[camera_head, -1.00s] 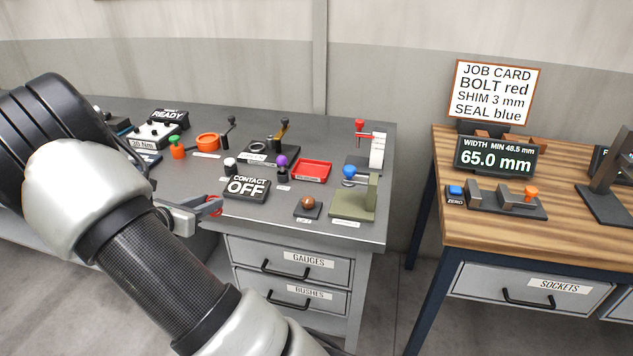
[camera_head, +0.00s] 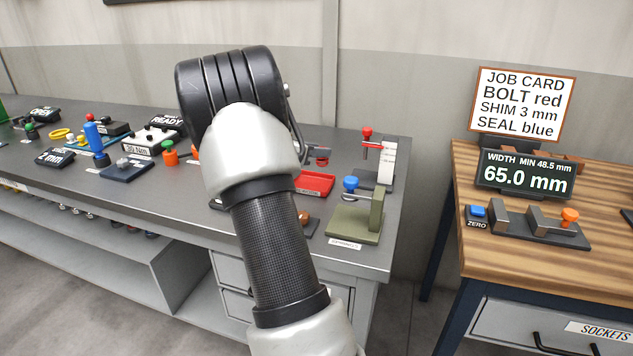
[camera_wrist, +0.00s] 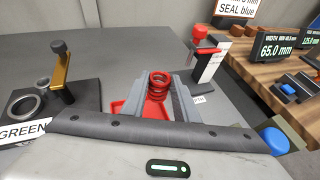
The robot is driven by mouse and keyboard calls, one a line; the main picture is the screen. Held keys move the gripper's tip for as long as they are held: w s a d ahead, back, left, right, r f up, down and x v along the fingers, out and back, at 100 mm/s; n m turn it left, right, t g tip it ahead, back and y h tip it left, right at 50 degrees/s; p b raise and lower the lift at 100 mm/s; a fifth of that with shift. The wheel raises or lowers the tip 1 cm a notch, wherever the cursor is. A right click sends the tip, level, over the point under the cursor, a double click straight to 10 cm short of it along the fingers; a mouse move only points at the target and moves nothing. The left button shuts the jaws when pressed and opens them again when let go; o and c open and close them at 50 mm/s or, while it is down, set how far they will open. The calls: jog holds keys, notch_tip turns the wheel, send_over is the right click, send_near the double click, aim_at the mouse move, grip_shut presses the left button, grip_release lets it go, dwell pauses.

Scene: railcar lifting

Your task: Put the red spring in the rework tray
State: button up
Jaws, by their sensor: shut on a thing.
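My gripper (camera_wrist: 160,92) is shut on the red spring (camera_wrist: 158,82) in the wrist view, with a grey finger on each side of it. The coils stand up between the fingertips. A shallow red tray (camera_wrist: 122,107) shows below and behind the fingers, partly hidden by them. In the head view, the red tray (camera_head: 316,184) lies on the grey bench just right of my arm and looks empty in its visible part. No label naming it is readable. The spring appears held above the bench over or near the tray; the exact height is unclear.
A red-knobbed stand (camera_head: 367,150) is behind and right of the tray. A green stand (camera_head: 362,220) with a blue knob (camera_head: 351,184) is at its front right. My arm hides the bench's middle.

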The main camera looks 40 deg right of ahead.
notch_tip(320, 180, down, 7)
jog(key=shift+f+b, duration=0.15)
jog(key=shift+b, duration=0.7)
jog(key=shift+f, duration=0.2)
jog(key=o, duration=1.1)
jog(key=shift+r, duration=0.1)
